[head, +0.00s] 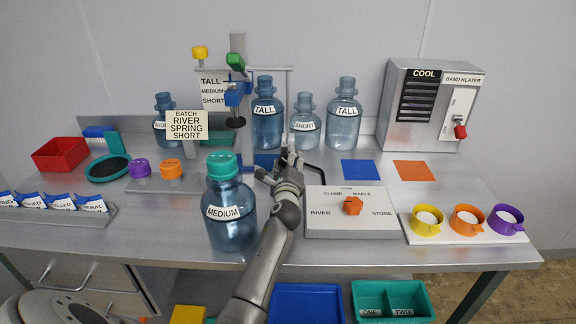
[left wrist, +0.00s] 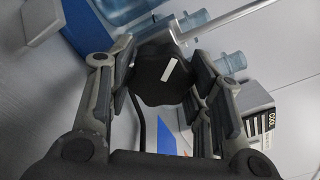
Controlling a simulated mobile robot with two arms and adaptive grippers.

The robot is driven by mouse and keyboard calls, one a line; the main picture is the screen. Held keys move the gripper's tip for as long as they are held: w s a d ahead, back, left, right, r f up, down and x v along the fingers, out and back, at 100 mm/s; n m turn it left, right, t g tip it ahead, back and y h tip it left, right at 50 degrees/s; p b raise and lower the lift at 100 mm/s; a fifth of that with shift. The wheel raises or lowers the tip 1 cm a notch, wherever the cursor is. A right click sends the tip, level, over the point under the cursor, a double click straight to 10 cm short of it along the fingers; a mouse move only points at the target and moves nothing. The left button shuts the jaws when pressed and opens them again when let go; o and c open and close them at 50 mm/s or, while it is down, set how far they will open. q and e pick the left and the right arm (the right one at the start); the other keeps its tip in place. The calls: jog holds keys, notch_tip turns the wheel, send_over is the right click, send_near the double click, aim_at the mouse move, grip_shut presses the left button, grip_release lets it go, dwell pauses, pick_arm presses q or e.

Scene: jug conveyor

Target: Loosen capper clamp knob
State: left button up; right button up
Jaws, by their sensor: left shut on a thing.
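The capper (head: 237,90) stands at the back of the bench, with a grey column, a blue carriage, a green top knob (head: 235,60) and a black press disc (head: 236,122). My left gripper (head: 290,163) is low, just right of the capper's blue base (head: 262,158). In the left wrist view, my left gripper (left wrist: 164,88) is shut on a dark clamp knob (left wrist: 165,72) with a white mark, its fingers on both sides. In the head view the knob is hidden by the gripper. My right gripper is not in view.
A MEDIUM jug (head: 229,225) with a teal cap stands left of my forearm. TALL (head: 267,128) and SHORT (head: 304,136) jugs stand behind the gripper. A selector box (head: 352,225) is close on the right.

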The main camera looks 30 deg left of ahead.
pick_arm(q)
jog(key=n+b, duration=0.2)
jog(key=n, duration=0.2)
jog(key=shift+f+n, duration=0.1)
jog(key=shift+n, duration=0.2)
jog(key=n+b, duration=0.1)
jog(key=n, duration=0.2)
jog(key=shift+n, duration=0.4)
jog(key=n+b, duration=0.1)
jog(key=n, duration=0.3)
jog(key=shift+b, duration=0.35)
jog(key=shift+r+n+b, duration=0.2)
jog(key=shift+n+b, duration=0.15)
jog(key=shift+n, duration=1.35)
jog(key=o, duration=1)
jog(key=shift+c, duration=0.2)
jog(key=shift+o, duration=0.3)
jog(key=shift+r, duration=0.1)
